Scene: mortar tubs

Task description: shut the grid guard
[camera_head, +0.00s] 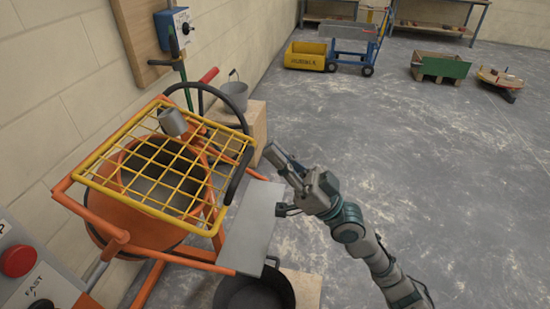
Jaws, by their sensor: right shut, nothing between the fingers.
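The grid guard (155,160) is a yellow wire grid on the orange mixer (128,205) at the left. It spans the mouth of the drum, and the dark inside shows through the bars. I cannot tell whether its frame rests fully on the mixer. A grey metal cylinder (173,122) shows at its far part. My right gripper (272,154) is shut and empty, to the right of the guard and apart from it, beside a black curved bar (238,172). My left gripper is not in view.
A grey metal chute plate (252,225) slopes above a black tub (252,292). A grey bucket (234,92) stands on a wooden block behind. A control panel with a red button (17,261) is at lower left. The floor to the right is mostly clear.

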